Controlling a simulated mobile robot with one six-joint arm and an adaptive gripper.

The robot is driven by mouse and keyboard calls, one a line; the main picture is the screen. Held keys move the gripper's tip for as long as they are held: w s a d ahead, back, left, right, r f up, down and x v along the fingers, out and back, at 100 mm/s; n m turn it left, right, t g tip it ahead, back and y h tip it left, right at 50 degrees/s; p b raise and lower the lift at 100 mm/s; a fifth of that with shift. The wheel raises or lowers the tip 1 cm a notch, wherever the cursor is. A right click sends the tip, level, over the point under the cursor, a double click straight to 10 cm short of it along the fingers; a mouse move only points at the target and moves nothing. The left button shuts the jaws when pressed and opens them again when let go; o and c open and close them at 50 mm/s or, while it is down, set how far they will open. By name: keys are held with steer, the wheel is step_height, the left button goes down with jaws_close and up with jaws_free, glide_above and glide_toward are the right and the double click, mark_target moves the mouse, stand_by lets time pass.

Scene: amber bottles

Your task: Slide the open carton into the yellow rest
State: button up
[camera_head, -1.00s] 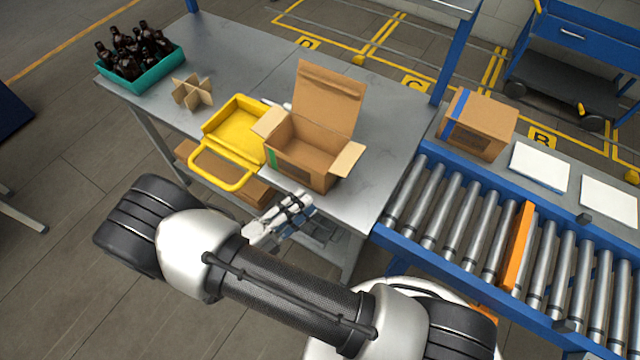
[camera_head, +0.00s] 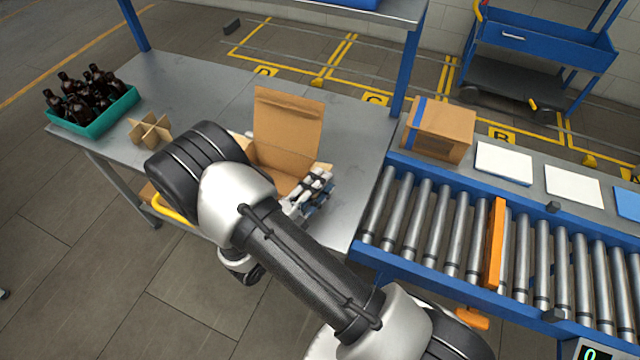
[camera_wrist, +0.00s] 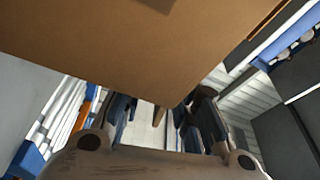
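The open carton (camera_head: 288,125) is brown cardboard and stands on the grey table with its tall back flap upright. My arm covers much of its left and front. The yellow rest shows only as a piece of yellow rim (camera_head: 172,208) left of my arm; the remainder is hidden behind the arm. My gripper (camera_head: 312,190) is at the carton's front right corner. Whether it touches the carton, or how far its fingers are apart, is not clear. In the wrist view a cardboard face (camera_wrist: 130,50) fills the top, close to the camera.
A teal crate (camera_head: 95,118) of amber bottles and a cardboard divider (camera_head: 150,130) stand at the table's left. A roller conveyor (camera_head: 450,225) with an orange bar (camera_head: 497,243) lies to the right. A closed box (camera_head: 440,128) and white sheets (camera_head: 503,163) are beyond it.

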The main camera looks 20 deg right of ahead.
steer(key=shift+w+d, duration=0.1)
steer(key=shift+d, duration=0.05)
steer(key=shift+c, duration=0.4)
jaws_close()
